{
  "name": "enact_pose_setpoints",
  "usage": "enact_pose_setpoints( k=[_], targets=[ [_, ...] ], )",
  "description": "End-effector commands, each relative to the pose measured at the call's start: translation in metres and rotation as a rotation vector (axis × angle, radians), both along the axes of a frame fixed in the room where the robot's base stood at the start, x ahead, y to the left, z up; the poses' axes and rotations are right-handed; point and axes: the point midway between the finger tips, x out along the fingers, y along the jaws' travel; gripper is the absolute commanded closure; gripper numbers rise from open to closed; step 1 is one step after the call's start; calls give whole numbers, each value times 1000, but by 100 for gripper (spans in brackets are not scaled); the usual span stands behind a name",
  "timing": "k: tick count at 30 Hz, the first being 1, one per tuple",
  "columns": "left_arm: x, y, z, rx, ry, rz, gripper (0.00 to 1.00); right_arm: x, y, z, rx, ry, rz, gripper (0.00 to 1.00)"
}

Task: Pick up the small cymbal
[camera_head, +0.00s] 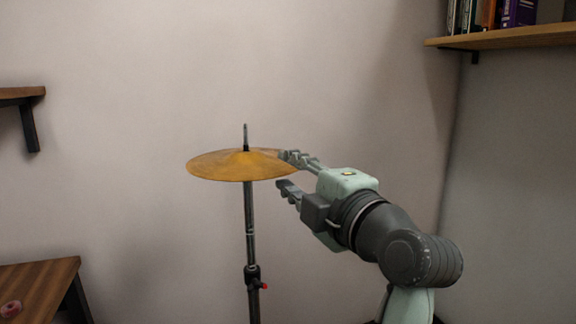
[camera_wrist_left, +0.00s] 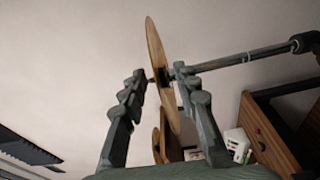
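The small cymbal (camera_head: 225,165) is a thin golden-brown disc lying about level on top of a dark upright stand (camera_head: 250,220). My left gripper (camera_head: 283,170) is at its right edge, one finger above the rim and one below. In the left wrist view the cymbal (camera_wrist_left: 157,50) shows edge-on between the two fingers of the gripper (camera_wrist_left: 159,72). The fingers are open, with gaps showing beside the disc. The stand's pole (camera_wrist_left: 235,60) runs off to the right there. My right gripper is in neither view.
A shelf with books (camera_head: 505,38) is at the upper right. Another shelf (camera_head: 20,93) and a wooden table (camera_head: 45,280) are at the left. The wall behind the cymbal is bare. A white box (camera_wrist_left: 237,143) shows in the left wrist view.

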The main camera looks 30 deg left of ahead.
Motion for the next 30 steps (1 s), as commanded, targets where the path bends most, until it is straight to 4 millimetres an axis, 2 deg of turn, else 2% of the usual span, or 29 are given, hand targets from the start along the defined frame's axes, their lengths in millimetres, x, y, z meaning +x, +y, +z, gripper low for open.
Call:
enact_pose_setpoints(
  k=[5, 19, 28, 30],
  targets=[
    [9, 7, 2, 20, 14, -7, 70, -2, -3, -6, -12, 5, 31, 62],
    [38, 60, 10, 20, 12, -7, 70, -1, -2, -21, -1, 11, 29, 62],
    [41, 66, 9, 20, 11, -8, 70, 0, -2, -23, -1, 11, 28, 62],
    [41, 66, 9, 20, 11, -7, 76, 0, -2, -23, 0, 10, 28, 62]
  ],
)
